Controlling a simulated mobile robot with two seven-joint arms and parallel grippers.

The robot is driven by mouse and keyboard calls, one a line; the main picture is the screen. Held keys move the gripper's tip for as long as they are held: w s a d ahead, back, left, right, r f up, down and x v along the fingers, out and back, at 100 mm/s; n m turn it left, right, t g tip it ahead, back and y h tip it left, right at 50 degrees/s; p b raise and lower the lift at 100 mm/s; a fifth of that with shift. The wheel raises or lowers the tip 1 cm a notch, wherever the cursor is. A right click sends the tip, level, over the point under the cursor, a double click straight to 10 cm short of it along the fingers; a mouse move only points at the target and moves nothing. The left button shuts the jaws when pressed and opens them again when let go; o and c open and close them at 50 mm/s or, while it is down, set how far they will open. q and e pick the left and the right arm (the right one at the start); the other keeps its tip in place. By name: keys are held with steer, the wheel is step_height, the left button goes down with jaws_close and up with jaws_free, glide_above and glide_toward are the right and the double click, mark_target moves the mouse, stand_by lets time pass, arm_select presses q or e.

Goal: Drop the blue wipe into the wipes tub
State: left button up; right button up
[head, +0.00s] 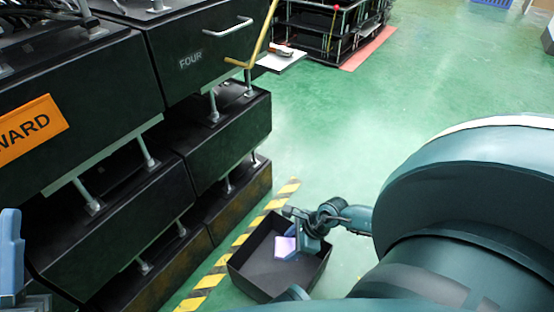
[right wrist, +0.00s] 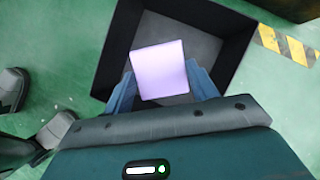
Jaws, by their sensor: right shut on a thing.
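The wipe (head: 286,247) is a flat, pale lavender-blue square. My right gripper (head: 302,241) is shut on it and holds it over the black open-topped tub (head: 313,273) on the floor. In the right wrist view, the wipe (right wrist: 160,69) sits between the two blue fingers of my right gripper (right wrist: 160,82), with the inside and dark walls of the tub (right wrist: 121,38) behind it. The height of the wipe above the tub's bottom is hard to tell. A blue part of what looks like my left gripper (head: 10,252) shows at the left edge; its jaws cannot be made out.
Large black stacked boxes with metal posts (head: 225,135) stand left of the tub. A yellow-black floor stripe (head: 216,276) runs between them and the tub. A small white shelf (head: 281,60) sticks out farther back. The green floor (head: 345,140) beyond the tub is clear.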

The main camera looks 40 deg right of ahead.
steer(key=o, duration=1.2)
arm_select(q)
steer(key=shift+r, duration=0.1)
arm_select(e)
steer(key=shift+r, duration=0.1)
steer(key=shift+s+d+r+p, duration=0.15)
steer(key=shift+d+r+p, duration=0.05)
steer(key=shift+r+p, duration=0.1)
arm_select(q)
step_height(320, 180, down, 7)
steer(key=n+g+y+p, duration=0.2)
steer(key=n+y+p, duration=0.3)
steer(key=y+p, duration=0.1)
steer(key=shift+s+d+n+y, duration=0.2)
steer(key=shift+s+n+y, duration=0.1)
steer(key=shift+s+n, duration=0.1)
arm_select(e)
steer(key=v, duration=1.2)
steer(key=shift+d+r, duration=0.1)
arm_select(q)
steer(key=shift+r, duration=0.1)
arm_select(e)
steer(key=shift+s, duration=0.1)
